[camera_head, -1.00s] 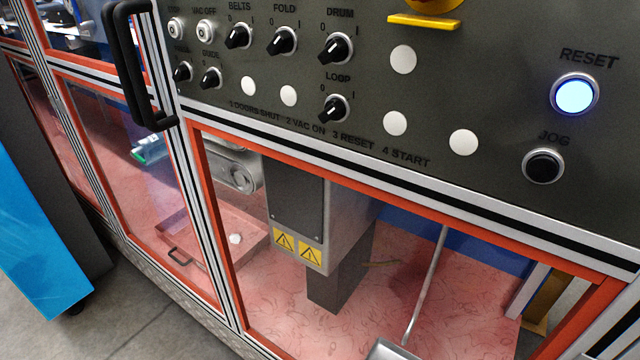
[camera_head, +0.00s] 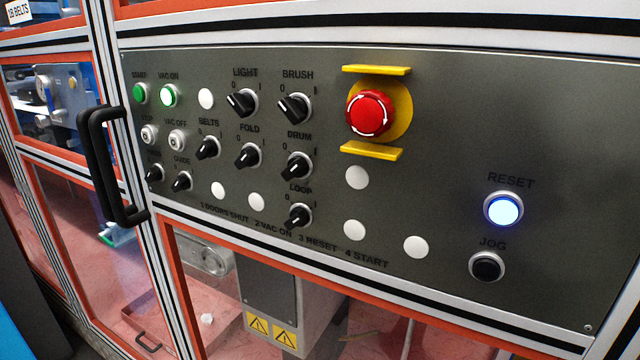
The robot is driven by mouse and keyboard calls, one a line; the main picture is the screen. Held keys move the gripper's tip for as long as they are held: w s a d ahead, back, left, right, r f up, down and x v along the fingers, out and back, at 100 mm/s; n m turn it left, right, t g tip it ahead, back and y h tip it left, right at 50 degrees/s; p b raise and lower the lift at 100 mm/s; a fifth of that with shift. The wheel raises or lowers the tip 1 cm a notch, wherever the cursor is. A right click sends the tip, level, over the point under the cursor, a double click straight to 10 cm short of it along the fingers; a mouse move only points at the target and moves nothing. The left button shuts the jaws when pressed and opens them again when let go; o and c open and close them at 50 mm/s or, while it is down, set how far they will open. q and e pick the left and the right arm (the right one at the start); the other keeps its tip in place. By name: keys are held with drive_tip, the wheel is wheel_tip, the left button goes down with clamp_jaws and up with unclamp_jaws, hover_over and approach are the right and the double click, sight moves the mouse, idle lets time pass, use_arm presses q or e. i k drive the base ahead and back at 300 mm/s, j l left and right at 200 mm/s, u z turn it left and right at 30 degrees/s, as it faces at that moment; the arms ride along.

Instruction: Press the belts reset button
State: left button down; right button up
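A dark grey control panel (camera_head: 580,140) fills the middle of the head view. The RESET button (camera_head: 503,209) is on its right side, a round button in a silver ring, lit blue-white. The black JOG button (camera_head: 487,266) is just below it. A knob labelled BELTS (camera_head: 207,147) is on the left half of the panel. No gripper shows in the view, and nothing covers the RESET button.
A red emergency stop (camera_head: 369,115) sits between yellow guards at upper middle. Several black knobs and white blanks surround it. A black door handle (camera_head: 104,165) sticks out left of the panel. Orange-framed clear doors lie below and left.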

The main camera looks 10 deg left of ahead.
sight(503, 210)
drive_tip(key=k+j+u, duration=0.1)
drive_tip(key=k+u, duration=0.15)
drive_tip(key=k, duration=0.75)
